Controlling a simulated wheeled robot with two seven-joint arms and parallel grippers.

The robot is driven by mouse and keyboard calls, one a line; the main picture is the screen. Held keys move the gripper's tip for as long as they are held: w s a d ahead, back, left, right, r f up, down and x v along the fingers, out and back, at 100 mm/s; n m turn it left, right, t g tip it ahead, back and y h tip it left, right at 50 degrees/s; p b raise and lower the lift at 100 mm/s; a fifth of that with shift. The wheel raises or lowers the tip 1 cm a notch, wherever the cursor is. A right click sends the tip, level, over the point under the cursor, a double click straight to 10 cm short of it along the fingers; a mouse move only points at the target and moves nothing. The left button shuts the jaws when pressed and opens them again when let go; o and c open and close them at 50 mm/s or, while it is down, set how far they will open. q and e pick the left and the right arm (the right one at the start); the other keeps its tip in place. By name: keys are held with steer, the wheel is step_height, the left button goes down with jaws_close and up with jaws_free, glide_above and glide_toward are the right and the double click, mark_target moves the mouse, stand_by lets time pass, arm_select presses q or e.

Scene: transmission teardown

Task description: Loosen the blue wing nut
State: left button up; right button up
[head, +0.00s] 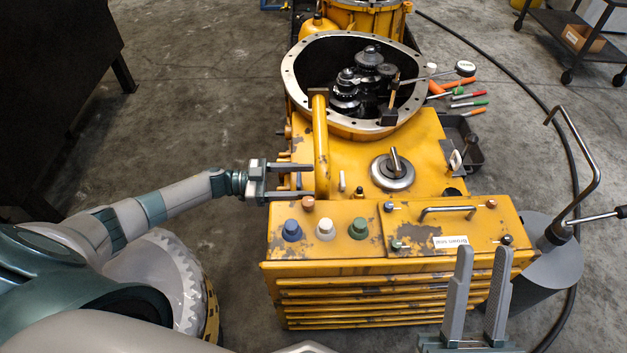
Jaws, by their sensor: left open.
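A blue knob-like piece (292,230) stands at the front left of the yellow housing's top (350,265), beside a white one (325,229) and a green one (358,228). A smaller blue fastener (389,206) sits at the cover plate's back left corner. I cannot tell which blue piece is the wing nut. My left gripper (312,181) is open, its fingertips close to the yellow upright pipe (321,150), behind the blue knob and apart from it. My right gripper (481,252) is open and empty, in front of the housing at the lower right.
The cover plate has a bar handle (448,210) and a label (451,242). Behind it are a round metal cap (393,172) and an open bell housing (297,85) with dark gears. Hand tools (455,95) lie at the right. A bent rod (590,160) rises from a grey drum (560,262).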

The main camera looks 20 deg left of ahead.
arm_select(q)
steer(key=shift+x, duration=1.55)
arm_select(e)
steer(key=shift+d+r, duration=0.15)
steer(key=shift+r, duration=0.25)
arm_select(q)
steer(key=shift+c, duration=0.5)
arm_select(e)
steer(key=shift+t, duration=0.3)
arm_select(q)
steer(key=c, duration=0.9)
arm_select(e)
steer(key=shift+w+r, duration=0.1)
